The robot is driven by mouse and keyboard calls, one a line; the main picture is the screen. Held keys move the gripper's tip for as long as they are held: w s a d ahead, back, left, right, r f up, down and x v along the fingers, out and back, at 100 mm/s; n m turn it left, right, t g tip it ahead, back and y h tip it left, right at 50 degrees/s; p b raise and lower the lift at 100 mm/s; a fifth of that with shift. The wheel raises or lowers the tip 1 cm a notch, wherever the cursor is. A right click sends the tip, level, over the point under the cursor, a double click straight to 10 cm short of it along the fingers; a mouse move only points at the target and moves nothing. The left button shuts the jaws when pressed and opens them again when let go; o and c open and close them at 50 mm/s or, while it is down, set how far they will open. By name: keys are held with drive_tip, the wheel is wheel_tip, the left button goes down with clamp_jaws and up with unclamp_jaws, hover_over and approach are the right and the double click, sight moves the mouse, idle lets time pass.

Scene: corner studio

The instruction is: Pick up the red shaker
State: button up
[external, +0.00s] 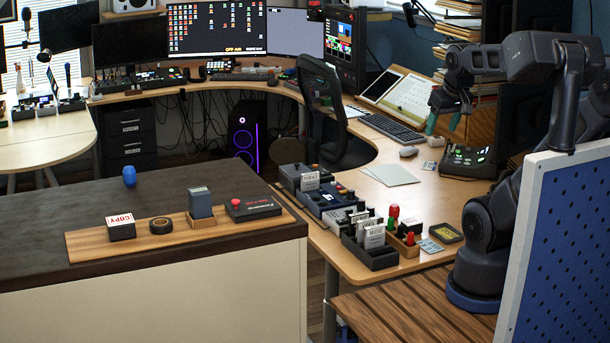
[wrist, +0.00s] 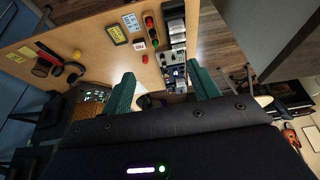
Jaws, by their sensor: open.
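I cannot tell for sure which thing is the red shaker.
A black device with green lights (external: 467,156) is beneath and right of my gripper. Dark organisers (external: 370,254) hold stamps and small boxes. A blue egg-shaped piece (external: 130,175) stands on the dark counter (external: 70,197). A blue pegboard panel (external: 570,240) is at the right. The desk around the papers (external: 391,174) is mostly clear.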

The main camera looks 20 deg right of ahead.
drive_tip(key=w+d+f+n+g+h, duration=0.1)
drive_tip(key=w+d+f+n, duration=0.15)
drive_tip(key=w, duration=0.45)
drive_tip(key=w+d+f+n+h, duration=0.1)
drive_tip(key=w+d+n, duration=0.1)
drive_tip(key=w+n, duration=0.35)
drive_tip(key=n+g+h, duration=0.2)
drive_tip(key=n, duration=1.3)
hover_over(394, 206)
drive_tip(key=s+a, duration=0.2)
drive_tip(key=a, duration=0.1)
wheel_tip(394, 206, down, 32)
drive_tip(key=f, duration=0.1)
drive_tip(key=shift+w+x, duration=0.2)
drive_tip(key=shift+x, duration=1.4)
drive_tip(key=shift+w+x, duration=0.15)
drive_tip(key=shift+x, duration=1.45)
drive_tip(key=shift+w+x, duration=0.2)
drive_tip(key=shift+x, duration=1.4)
drive_tip(key=shift+d+r, duration=0.1)
drive_tip(key=c, duration=1.1)
